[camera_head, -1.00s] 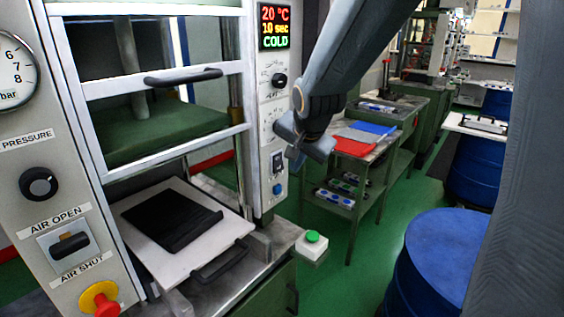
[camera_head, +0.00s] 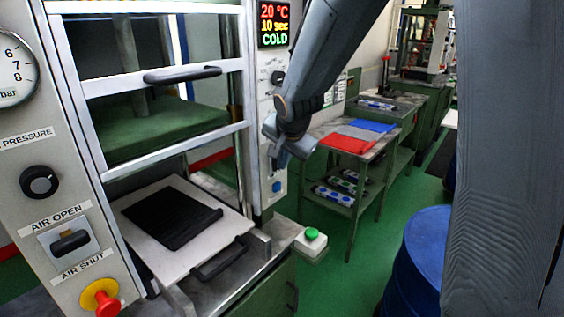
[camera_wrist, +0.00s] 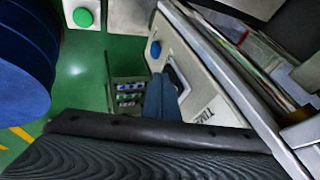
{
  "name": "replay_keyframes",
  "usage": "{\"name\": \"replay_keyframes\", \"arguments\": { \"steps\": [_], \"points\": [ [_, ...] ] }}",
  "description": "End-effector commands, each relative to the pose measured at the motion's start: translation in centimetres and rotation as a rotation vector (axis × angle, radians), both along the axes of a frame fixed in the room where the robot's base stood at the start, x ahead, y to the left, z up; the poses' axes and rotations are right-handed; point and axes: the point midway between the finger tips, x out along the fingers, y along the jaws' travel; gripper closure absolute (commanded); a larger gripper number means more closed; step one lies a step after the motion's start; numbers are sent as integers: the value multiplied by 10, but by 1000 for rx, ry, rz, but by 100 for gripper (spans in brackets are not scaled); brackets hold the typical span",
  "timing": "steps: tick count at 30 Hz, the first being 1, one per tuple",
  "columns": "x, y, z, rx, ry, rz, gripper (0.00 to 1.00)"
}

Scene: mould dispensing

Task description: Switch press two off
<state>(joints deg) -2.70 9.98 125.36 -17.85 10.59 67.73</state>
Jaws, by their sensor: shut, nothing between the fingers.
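The press (camera_head: 185,80) fills the left of the head view; its display (camera_head: 274,25) reads 20 °C, 10 sec, COLD. Below it the right control panel carries a black knob, a switch and a blue button (camera_head: 277,187). My gripper (camera_head: 271,127) is shut and empty, in front of the panel's lower half, hiding part of it. In the wrist view the shut blue-grey fingers (camera_wrist: 160,98) overlap the left side of the dark switch (camera_wrist: 177,80), between the blue button and the TIME lettering. I cannot tell whether they touch the switch or which way it is set.
A green push button (camera_head: 312,234) sits on a white box at the press's front right corner. A black mould lies on a pale plate (camera_head: 160,255) in the press. A side table (camera_head: 330,130) holds red and blue sheets. A blue drum (camera_head: 425,260) stands at right.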

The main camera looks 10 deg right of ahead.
Motion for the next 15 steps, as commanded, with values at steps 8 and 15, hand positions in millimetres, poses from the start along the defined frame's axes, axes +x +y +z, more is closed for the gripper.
{"name": "replay_keyframes", "arguments": {
  "steps": [8, 15],
  "points": [
    [4, 3, -4, 0, 0, 0, 100],
    [3, 3, -1, 0, -1, 1, 100]
  ]
}}
